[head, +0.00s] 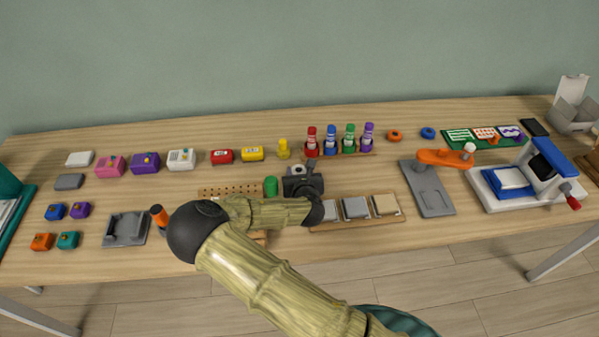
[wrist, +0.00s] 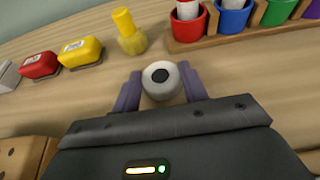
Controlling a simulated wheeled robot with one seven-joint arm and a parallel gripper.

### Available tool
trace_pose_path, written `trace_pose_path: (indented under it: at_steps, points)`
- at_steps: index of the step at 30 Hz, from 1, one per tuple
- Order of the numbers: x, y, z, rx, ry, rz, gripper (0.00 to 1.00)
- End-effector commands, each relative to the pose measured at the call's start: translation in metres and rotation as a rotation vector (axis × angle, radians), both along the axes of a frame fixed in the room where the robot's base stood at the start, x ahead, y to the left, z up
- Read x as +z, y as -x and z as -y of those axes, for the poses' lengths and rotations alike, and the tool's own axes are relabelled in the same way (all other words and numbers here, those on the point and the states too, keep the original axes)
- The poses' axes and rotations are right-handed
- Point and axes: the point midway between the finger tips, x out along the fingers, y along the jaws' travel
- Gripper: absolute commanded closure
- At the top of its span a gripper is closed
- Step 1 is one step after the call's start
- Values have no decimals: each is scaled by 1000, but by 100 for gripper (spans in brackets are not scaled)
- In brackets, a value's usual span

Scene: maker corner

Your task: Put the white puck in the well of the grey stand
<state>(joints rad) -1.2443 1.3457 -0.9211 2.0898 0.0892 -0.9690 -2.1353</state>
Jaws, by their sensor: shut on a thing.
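The white puck (wrist: 152,92), a short round piece with a dark centre, sits between the two purple-grey fingers of my gripper (wrist: 160,84) in the wrist view. The fingers are shut on it.
The marker rack (head: 345,154) and yellow bottle (head: 284,150) are just beyond my gripper. A tray with pale square pads (head: 355,208) lies between my gripper and the stand. A grey cradle (head: 125,229) is at left. A blue and white press (head: 530,180) is right of the stand.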

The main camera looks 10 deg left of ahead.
Motion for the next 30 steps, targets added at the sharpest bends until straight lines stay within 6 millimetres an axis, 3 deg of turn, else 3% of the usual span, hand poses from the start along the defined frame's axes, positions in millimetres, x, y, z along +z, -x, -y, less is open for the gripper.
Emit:
trace_pose_path:
  at_steps: [2,3,6,20,30]
  points:
    - [-3,0,0,0,1,0,79]
    - [-2,0,0,0,0,0,53]
    - [-2,0,0,0,0,0,35]
    - [3,7,1,0,0,0,35]
    - [24,56,16,-1,1,-1,35]
